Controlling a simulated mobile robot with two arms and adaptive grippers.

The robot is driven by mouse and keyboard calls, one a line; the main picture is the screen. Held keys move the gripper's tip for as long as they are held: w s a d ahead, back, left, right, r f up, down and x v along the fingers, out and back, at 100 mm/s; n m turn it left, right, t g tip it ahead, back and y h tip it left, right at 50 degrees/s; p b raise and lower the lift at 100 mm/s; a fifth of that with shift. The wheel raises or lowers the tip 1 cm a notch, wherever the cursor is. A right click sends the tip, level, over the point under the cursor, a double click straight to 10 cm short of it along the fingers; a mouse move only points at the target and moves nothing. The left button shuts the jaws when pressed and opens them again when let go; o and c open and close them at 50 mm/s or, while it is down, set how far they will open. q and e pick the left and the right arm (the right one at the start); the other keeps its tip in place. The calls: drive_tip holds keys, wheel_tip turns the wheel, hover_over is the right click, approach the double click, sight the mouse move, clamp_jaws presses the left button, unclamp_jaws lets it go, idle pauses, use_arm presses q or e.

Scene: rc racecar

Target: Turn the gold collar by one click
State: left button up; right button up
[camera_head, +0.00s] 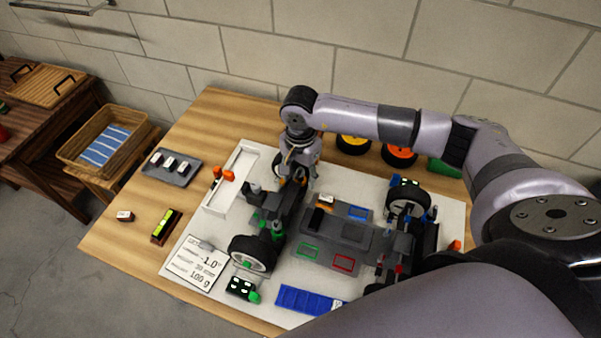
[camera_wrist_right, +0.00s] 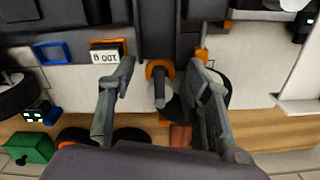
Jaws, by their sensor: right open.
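In the right wrist view an orange-gold ring (camera_wrist_right: 159,68), which looks like the gold collar, sits around a dark rod on the racecar chassis. My right gripper (camera_wrist_right: 160,85) is open, with one finger on each side of the ring and no visible contact. In the head view my right gripper (camera_head: 297,165) points down over the far left corner of the racecar (camera_head: 335,237), and it hides the collar there. My left gripper does not show.
A small block marked 100 (camera_wrist_right: 106,54) sits near the left finger. The chassis stands on a pale mat with wheels (camera_head: 253,253) at its corners. A grey tray (camera_head: 171,167), a card (camera_head: 197,263) and a blue rack (camera_head: 300,300) lie around it. A wall stands behind.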

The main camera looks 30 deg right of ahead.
clamp_jaws()
drive_tip(key=shift+f+m+b, duration=0.2)
drive_tip(key=shift+m+b, duration=1.3)
drive_tip(key=shift+m, duration=0.4)
drive_tip(key=shift+r+m, duration=0.2)
drive_tip(key=shift+m, duration=0.3)
unclamp_jaws()
